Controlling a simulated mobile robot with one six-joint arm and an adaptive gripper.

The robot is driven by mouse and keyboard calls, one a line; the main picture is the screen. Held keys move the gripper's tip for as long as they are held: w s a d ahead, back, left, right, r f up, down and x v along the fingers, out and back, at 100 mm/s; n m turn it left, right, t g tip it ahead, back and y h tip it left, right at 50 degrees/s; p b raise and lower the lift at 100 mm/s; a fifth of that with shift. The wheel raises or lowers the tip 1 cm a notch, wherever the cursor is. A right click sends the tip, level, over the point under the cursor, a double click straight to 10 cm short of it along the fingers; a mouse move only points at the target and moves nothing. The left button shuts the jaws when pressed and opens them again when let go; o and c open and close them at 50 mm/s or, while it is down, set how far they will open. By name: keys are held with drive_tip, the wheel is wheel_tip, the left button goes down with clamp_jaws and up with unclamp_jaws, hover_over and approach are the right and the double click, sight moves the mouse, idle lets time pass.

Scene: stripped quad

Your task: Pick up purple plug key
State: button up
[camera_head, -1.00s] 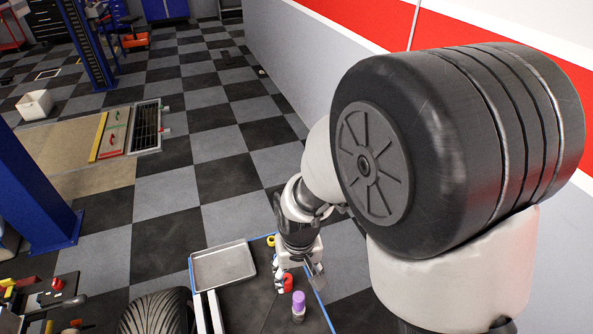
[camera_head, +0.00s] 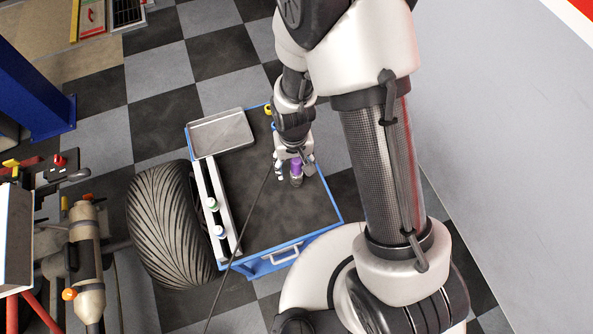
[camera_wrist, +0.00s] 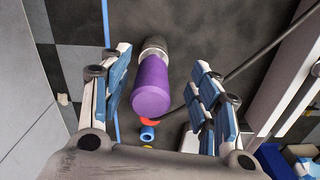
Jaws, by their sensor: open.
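The purple plug key (camera_head: 296,166) stands on the dark top of the blue cart (camera_head: 262,218), near its right side. In the wrist view its purple cap (camera_wrist: 152,86) is large and lies between the two fingers, with its metal end beyond. My gripper (camera_head: 293,167) is over the cart at the plug key. In the wrist view my gripper (camera_wrist: 160,105) is open, one finger on each side of the key. A gap shows between the key and each finger, wider on the right.
A metal tray (camera_head: 222,132) lies at the cart's far left corner. A white rack (camera_head: 218,205) with bottles runs along the cart's left edge. A large tire (camera_head: 168,222) stands left of the cart. Small red (camera_wrist: 150,122) and blue (camera_wrist: 147,134) items lie near the key.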

sight(296, 171)
drive_tip(key=f+b, duration=0.1)
drive_tip(key=f, duration=0.2)
drive_tip(key=f+b, duration=0.1)
drive_tip(key=f, duration=0.1)
drive_tip(key=shift+w+d+f+b, duration=0.2)
drive_tip(key=shift+d+b, duration=0.1)
drive_tip(key=shift+d, duration=0.05)
drive_tip(key=shift+r, duration=0.1)
drive_tip(key=c, duration=1.2)
